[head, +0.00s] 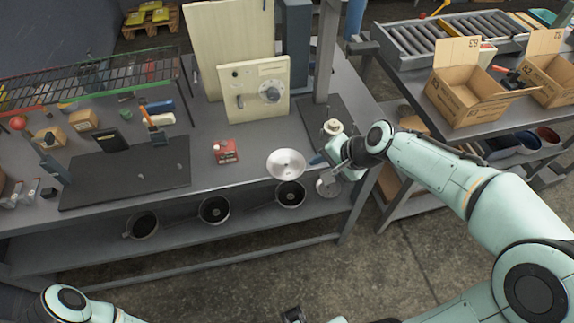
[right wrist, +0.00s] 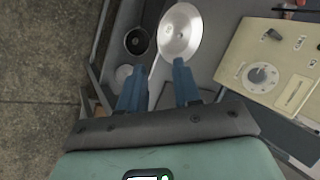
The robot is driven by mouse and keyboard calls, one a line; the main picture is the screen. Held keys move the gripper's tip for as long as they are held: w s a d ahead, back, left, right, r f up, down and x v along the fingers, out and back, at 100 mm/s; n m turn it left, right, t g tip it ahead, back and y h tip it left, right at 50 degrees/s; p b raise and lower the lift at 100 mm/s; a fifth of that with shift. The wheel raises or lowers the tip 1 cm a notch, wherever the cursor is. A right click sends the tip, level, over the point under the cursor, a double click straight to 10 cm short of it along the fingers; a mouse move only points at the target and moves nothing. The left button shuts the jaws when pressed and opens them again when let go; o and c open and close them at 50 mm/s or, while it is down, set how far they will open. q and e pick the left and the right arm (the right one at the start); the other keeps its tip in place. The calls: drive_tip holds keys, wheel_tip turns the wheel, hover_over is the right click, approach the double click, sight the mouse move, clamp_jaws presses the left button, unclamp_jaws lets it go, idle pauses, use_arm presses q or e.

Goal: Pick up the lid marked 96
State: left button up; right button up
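A shiny round silver piece (head: 287,163), a shallow pan or a lid, lies at the front edge of the bench. In the right wrist view it shows as a bright disc (right wrist: 180,32) with a thin handle running down toward my fingers. A smaller pale disc (head: 328,184), lid-like, is lower down to its right and also shows in the right wrist view (right wrist: 123,74). I cannot read a 96 on either. My right gripper (head: 320,160) is just right of the silver piece; its blue fingers (right wrist: 159,75) are apart, around or above the handle.
Several dark pans (head: 214,209) stand on the lower shelf. A red box (head: 225,151) and a beige panel with a dial (head: 254,89) are on the bench. A black mat (head: 125,172) lies to the left. Cardboard boxes (head: 468,95) stand on the right table.

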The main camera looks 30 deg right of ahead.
sight(285, 166)
drive_tip(key=x, duration=1)
drive_tip(key=shift+a+r+b, duration=0.1)
drive_tip(key=shift+b, duration=0.2)
clamp_jaws()
